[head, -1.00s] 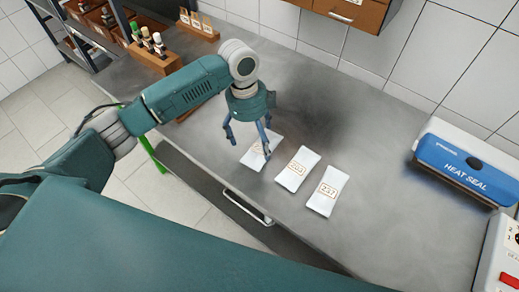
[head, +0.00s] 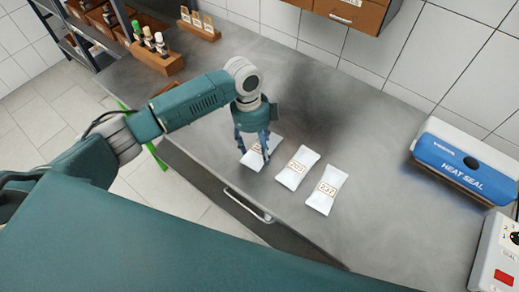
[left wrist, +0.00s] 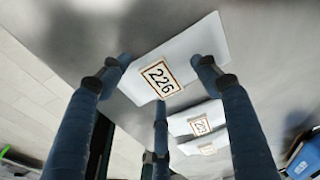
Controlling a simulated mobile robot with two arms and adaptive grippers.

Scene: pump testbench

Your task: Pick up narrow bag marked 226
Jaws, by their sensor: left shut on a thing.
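The narrow white bag marked 226 (head: 255,162) lies at the left end of a row of bags on the grey bench, partly hidden by my left gripper (head: 253,150). In the left wrist view, its orange-framed 226 label (left wrist: 161,78) is clear, and the bag (left wrist: 185,50) spans the space between the blue fingers. My left gripper (left wrist: 163,72) comes down from above and is shut on this bag. The bag appears still at bench level; I cannot tell any lift. My right gripper is not in view.
Two similar bags, 203 (head: 297,170) and 237 (head: 325,190), lie just right of it. A blue heat sealer (head: 464,165) stands at the right. Racks of small bottles (head: 155,55) stand at the back left. The bench's middle right (head: 390,200) is clear.

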